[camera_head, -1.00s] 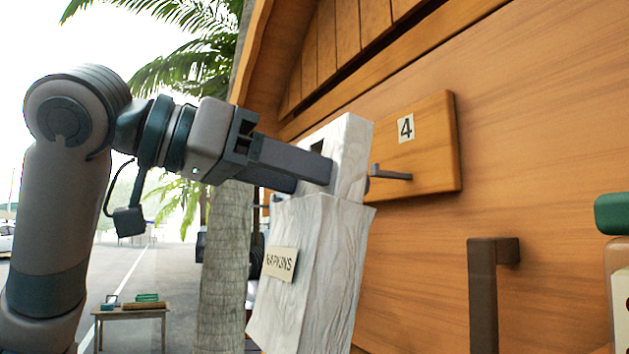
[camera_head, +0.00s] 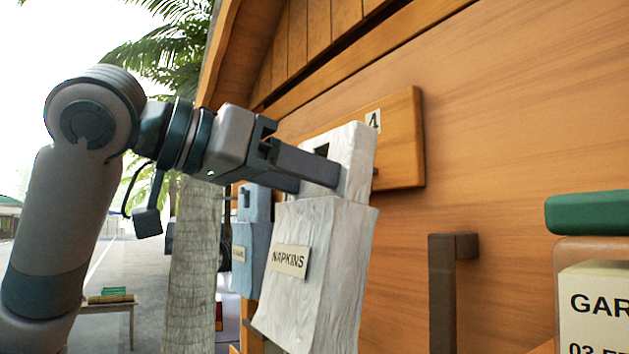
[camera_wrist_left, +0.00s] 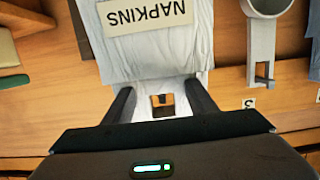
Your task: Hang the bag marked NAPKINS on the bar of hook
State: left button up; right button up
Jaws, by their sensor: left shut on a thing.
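The white bag marked NAPKINS (camera_head: 325,275) hangs upright from my left gripper (camera_head: 335,177), which is shut on its upper part. In the left wrist view the bag (camera_wrist_left: 200,55) appears upside down, with my left gripper (camera_wrist_left: 160,95) at its narrow top. A dark slot shows in that top part. The wooden board marked 4 (camera_head: 402,130) is on the wall behind the bag. The bag's top covers most of its hook; only a small dark bit (camera_head: 375,172) shows at the bag's right edge. I cannot tell whether bag and hook touch. My right gripper is out of view.
A blue bag (camera_head: 255,235) hangs at left behind the white one. A dark bracket (camera_head: 445,290) stands out from the wall at lower right. A green-topped container (camera_head: 590,215) is at far right.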

pick_arm(q)
jog(key=x, duration=0.4)
jog(key=shift+w+d+f, duration=0.1)
jog(key=shift+f, duration=0.15)
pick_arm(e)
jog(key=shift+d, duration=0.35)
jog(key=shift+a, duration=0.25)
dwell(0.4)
pick_arm(q)
jog(key=o, duration=1.7)
jog(key=shift+o, duration=0.2)
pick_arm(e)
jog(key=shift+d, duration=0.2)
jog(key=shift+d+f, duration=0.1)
